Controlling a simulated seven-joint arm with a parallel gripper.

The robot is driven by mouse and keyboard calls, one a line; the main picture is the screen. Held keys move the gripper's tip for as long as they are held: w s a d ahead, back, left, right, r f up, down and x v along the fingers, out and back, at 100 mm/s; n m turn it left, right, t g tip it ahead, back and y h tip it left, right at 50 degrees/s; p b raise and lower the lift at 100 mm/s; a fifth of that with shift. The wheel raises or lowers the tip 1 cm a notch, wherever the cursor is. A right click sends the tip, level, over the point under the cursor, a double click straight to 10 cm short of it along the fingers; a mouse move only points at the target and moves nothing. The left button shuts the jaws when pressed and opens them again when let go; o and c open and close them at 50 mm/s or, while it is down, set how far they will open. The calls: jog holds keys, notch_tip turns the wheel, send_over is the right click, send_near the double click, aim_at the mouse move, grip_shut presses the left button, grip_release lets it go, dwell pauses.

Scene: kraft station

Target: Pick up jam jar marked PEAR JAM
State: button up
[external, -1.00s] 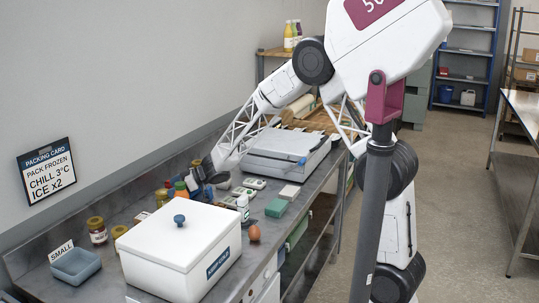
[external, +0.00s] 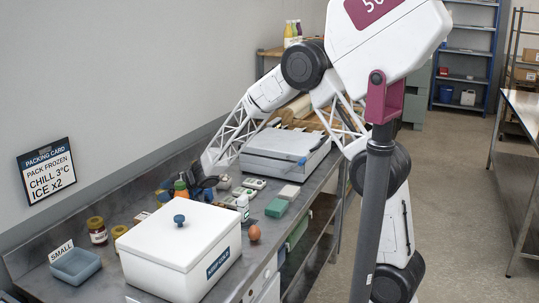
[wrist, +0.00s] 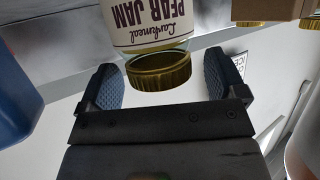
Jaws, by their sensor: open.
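The jam jar marked PEAR JAM (wrist: 155,22) shows in the wrist view at the top centre, with its label upside down in the picture. Its gold lid (wrist: 160,72) lies between the two dark blue, ridged finger pads. My gripper (wrist: 157,84) is open, with a visible gap between the lid and each pad. In the external view my gripper (external: 201,188) is low over the bench, behind the orange-capped bottle. I cannot make out the PEAR JAM jar there; the gripper and the clutter may hide it.
A white lidded box (external: 165,248) and a blue-grey tray (external: 75,266) stand at the near end. Two gold-lidded jars, one at the left (external: 97,231), stand by the wall.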

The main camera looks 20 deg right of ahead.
jog(key=shift+a+f, duration=0.2)
jog(key=shift+a, duration=0.1)
jog(key=shift+c, duration=0.3)
jog(key=c, duration=1.2)
